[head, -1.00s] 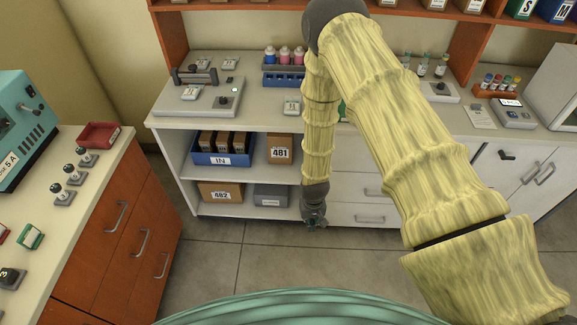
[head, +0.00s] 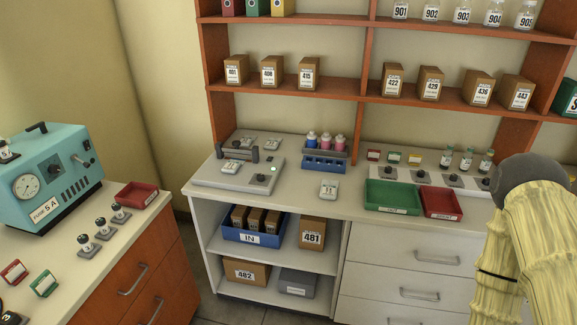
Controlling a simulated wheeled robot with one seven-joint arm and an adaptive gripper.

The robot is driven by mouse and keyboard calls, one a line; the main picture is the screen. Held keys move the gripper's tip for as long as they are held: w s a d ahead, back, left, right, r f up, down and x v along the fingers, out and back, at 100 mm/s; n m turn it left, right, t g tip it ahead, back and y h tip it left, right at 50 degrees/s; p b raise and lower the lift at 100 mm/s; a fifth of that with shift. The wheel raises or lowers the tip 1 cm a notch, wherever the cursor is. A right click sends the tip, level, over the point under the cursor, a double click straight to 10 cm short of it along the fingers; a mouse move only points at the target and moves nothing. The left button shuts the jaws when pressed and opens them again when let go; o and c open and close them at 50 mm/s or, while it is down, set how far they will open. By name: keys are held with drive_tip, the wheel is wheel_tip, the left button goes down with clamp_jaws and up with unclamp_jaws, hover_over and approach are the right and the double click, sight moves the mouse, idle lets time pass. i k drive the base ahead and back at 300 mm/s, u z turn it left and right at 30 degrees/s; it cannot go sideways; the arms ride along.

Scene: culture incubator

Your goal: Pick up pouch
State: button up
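Nothing in view is plainly marked as the pouch. A small pale packet with a dark printed label (head: 329,189) lies on the white bench top (head: 300,189), in front of the blue tube rack; it may be a pouch. A similar packet (head: 232,167) lies on the flat grey device with a black handle. Two more pale packets, a left one (head: 245,142) and a right one (head: 272,144), lie behind the device. My gripper is outside the head view; only yellow-sleeved links of my arm show at the lower right.
A blue rack (head: 325,165) with bottles, a green tray (head: 392,196) and a red tray (head: 441,203) stand on the bench. Below, open shelves hold a blue IN bin (head: 252,236) and boxes. A teal machine (head: 48,180) stands on the left counter.

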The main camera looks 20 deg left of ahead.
sight(232, 166)
drive_tip(key=z, duration=0.75)
drive_tip(key=i, duration=1.25)
drive_tip(key=u, duration=1.9)
